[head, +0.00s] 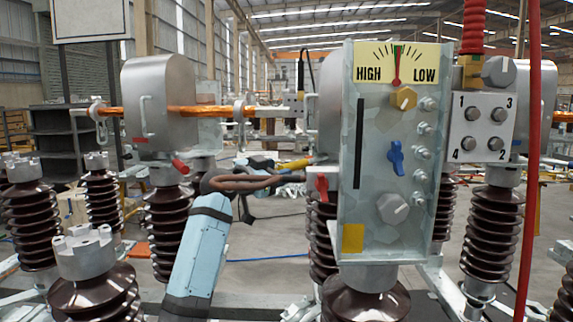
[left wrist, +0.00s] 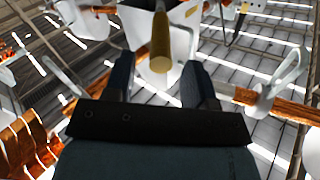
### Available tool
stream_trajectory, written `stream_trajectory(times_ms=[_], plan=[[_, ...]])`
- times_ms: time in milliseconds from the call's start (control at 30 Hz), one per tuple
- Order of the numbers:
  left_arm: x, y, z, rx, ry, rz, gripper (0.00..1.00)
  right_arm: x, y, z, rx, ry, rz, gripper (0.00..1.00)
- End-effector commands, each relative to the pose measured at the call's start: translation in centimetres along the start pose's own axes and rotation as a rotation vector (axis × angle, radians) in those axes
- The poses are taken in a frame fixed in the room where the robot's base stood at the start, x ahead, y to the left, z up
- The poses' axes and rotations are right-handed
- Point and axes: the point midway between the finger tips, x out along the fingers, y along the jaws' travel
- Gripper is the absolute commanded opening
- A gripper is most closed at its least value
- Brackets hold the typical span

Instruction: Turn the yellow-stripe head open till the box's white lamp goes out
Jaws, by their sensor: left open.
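A yellow handle (head: 295,163) sticks out left of the tall grey panel box (head: 375,150). In the left wrist view its gold-yellow end (left wrist: 161,45) lies between and just beyond the fingertips, with no clear contact. My left gripper (left wrist: 160,78) is open; in the head view it (head: 272,165) is small beside the handle, partly behind a brown cable-like part. The panel box carries a HIGH–LOW gauge, yellow, blue and grey knobs and a yellow patch (head: 352,238). I cannot make out a yellow-stripe head or a white lamp. The right gripper is not in view.
A metal housing (head: 160,100) with a red mark stands at left, on brown ribbed insulators (head: 172,232). A numbered plate (head: 482,128) and a red upright hose (head: 532,150) are at right. A red lever (head: 321,187) juts left of the panel. Orange bars run behind.

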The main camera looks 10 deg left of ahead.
Motion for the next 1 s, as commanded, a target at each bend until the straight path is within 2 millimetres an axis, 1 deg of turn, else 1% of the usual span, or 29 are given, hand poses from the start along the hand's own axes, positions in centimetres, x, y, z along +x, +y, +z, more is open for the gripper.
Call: stream_trajectory(times_ms=[33,100,233,400,633,667,700,767,800,833,867,1000], plan=[[1.0,0.0,-0.3,-0.003,-0.001,0.002,0.51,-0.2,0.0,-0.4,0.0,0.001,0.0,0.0],[2.0,0.0,-0.2,-0.002,0.0,0.001,0.51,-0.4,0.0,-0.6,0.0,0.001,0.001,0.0],[3.4,0.0,-0.1,-0.001,0.0,0.001,0.51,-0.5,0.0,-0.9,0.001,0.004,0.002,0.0],[4.1,0.0,0.0,0.0,0.0,0.0,0.51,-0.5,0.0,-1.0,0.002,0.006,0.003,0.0],[4.1,0.0,0.0,0.0,0.0,0.0,0.51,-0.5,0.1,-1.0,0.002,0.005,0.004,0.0],[4.1,0.0,0.0,0.0,0.0,0.0,0.44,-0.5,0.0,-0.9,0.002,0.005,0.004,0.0],[4.1,0.0,0.0,0.0,0.0,0.0,0.34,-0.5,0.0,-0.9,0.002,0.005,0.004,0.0],[4.1,0.0,0.0,0.0,0.0,0.0,0.21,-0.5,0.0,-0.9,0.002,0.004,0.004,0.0],[4.1,0.0,0.0,0.0,0.0,0.0,0.11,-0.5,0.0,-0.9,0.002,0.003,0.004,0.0],[4.1,0.0,0.0,0.0,0.0,0.0,0.05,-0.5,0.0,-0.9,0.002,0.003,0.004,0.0],[4.1,0.0,0.0,0.0,0.0,0.0,0.0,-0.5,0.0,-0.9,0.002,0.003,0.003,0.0],[4.1,0.1,0.0,0.0,0.0,0.0,0.0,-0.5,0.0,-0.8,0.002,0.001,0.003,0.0]])
